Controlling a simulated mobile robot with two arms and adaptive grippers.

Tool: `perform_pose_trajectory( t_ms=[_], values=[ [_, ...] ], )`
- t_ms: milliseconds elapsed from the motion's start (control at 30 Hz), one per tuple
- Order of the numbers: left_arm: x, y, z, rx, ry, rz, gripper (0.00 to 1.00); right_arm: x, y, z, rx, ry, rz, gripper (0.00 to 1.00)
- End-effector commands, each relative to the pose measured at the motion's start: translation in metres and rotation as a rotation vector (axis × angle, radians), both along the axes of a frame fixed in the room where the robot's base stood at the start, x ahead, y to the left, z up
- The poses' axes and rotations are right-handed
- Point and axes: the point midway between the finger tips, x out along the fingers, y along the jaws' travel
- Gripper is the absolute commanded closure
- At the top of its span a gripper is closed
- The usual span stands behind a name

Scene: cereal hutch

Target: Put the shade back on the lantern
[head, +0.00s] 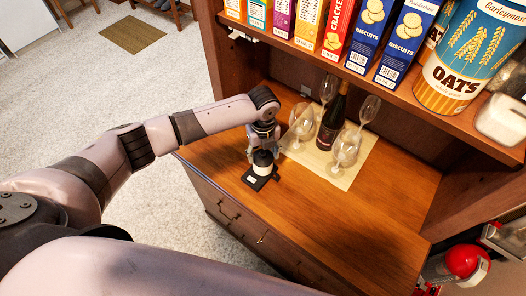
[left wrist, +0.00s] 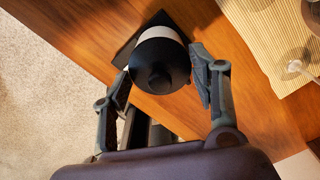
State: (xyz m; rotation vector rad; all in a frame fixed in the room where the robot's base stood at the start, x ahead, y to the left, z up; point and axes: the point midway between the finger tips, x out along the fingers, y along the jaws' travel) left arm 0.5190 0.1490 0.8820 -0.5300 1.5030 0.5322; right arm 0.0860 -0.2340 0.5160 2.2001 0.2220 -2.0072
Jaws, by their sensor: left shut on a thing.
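The lantern stands on the wooden counter near its left edge, with a dark square base (head: 260,181). Above the base is a white band (head: 264,168) with a black top; the black round top (left wrist: 158,66) and white rim also show in the left wrist view. My left gripper (head: 263,154) comes down from above, with one finger on each side of this upper part, shut on it. I take this part as the shade; I cannot tell whether it rests fully on the base. My right gripper is not in view.
Several wine glasses (head: 345,148) and a dark bottle (head: 331,122) stand on a beige mat (head: 334,178) just right of the lantern. A shelf with cereal boxes (head: 308,22) and an oats canister (head: 458,62) overhangs the back. The counter's front right is clear.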

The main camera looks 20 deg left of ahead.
Motion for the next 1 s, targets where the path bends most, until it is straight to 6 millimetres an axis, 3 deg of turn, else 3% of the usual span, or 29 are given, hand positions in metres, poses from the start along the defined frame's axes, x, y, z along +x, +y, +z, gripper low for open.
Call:
perform_pose_trajectory(
  t_ms=[867,900,1000],
  values=[
    [0.0002,-0.0002,-0.0065,0.0,0.0,0.0,0.78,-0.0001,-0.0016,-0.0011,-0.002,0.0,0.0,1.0],
    [0.0003,-0.0002,-0.0065,0.0,0.0,0.0,0.43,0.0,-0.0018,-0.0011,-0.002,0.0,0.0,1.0],
    [0.0003,-0.0003,-0.0065,0.0,0.0,0.0,0.36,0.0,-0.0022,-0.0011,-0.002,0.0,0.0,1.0]
  ],
)
